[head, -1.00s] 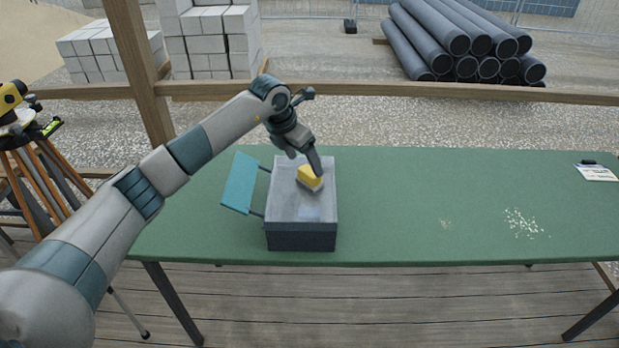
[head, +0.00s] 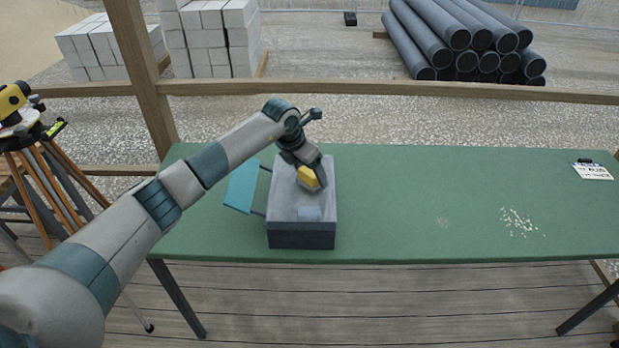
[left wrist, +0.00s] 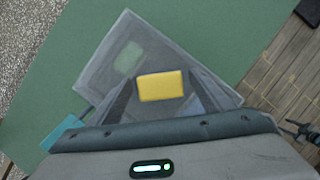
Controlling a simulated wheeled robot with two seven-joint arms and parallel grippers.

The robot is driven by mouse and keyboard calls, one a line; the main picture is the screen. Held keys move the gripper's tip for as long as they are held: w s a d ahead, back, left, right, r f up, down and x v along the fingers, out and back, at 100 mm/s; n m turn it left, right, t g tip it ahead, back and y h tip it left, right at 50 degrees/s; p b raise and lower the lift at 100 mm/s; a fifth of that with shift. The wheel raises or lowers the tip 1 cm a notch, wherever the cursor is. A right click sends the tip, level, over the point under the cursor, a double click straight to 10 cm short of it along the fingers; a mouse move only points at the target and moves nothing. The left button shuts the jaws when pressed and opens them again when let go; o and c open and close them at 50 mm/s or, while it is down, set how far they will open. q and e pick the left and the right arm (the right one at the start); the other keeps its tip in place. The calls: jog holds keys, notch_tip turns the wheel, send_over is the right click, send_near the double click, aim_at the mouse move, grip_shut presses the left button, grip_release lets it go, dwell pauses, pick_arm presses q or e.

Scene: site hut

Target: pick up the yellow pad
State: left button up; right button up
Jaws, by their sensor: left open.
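The yellow pad (head: 308,176) is a small block with a grey underside, at the grey box (head: 302,240) on the green table. In the left wrist view the pad (left wrist: 160,86) lies between the two fingers of my left gripper (left wrist: 165,92), which is open. In the head view the gripper (head: 312,180) reaches down over the box and partly hides the pad. I cannot tell whether the fingers touch it. A pale block (head: 309,213) also shows in the box, nearer its front. My right gripper is not in view.
A teal flap (head: 241,187) sticks out on the box's left side. White crumbs (head: 519,222) and a white card with a dark clip (head: 592,171) lie on the table (head: 420,190) to the right. The tabletop between is mostly clear.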

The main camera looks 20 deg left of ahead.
pick_arm(q)
jog(key=c, duration=0.9)
jog(key=shift+c, duration=0.2)
jog(key=shift+r, duration=0.15)
jog(key=shift+w+r+b, duration=0.1)
jog(key=shift+r+b, duration=0.5)
jog(key=shift+b, duration=0.05)
notch_tip(320, 180, up, 2)
jog(key=shift+r+b, duration=0.25)
jog(key=shift+b, duration=0.65)
jog(key=s+d+r+b, duration=0.1)
jog(key=d+r+b, duration=0.3)
jog(key=d+r, duration=0.3)
jog(key=d, duration=0.4)
jog(key=shift+s+d+b, duration=0.15)
jog(key=shift+d+b, duration=0.15)
jog(key=shift+d, duration=0.05)
